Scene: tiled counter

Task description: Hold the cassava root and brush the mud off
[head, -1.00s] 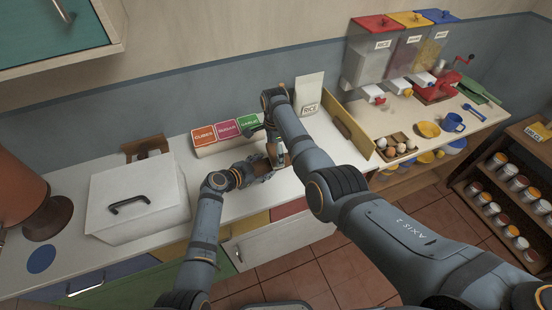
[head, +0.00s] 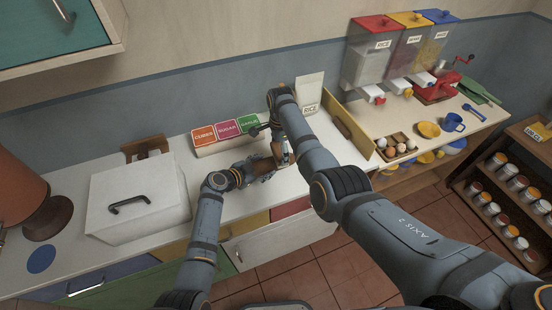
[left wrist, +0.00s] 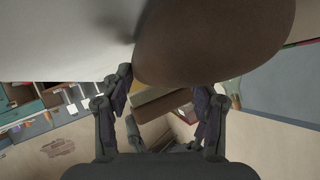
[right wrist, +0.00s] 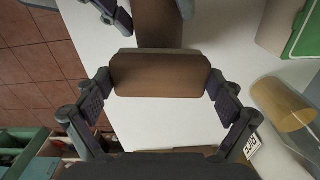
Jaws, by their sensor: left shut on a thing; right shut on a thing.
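The brown cassava root (right wrist: 158,24) is held by my left gripper (head: 262,172) above the counter. It fills the upper part of the left wrist view (left wrist: 212,40), with a smooth, darker brown surface. My right gripper (right wrist: 160,88) is shut on the brush (right wrist: 160,80), whose brown wooden back lies between the fingers. In the right wrist view the brush overlaps the root; I cannot tell whether they touch. In the head view my right gripper (head: 287,155) is just right of the root, largely hidden by my arm. The brush's bristle side is mostly hidden.
A white lidded box (head: 135,200) stands on the counter at left. Behind the grippers is a rack of coloured cards (head: 228,129); a rice bag (head: 309,92) stands behind my right arm. An egg carton (head: 396,149) lies further right. The counter's front edge is close.

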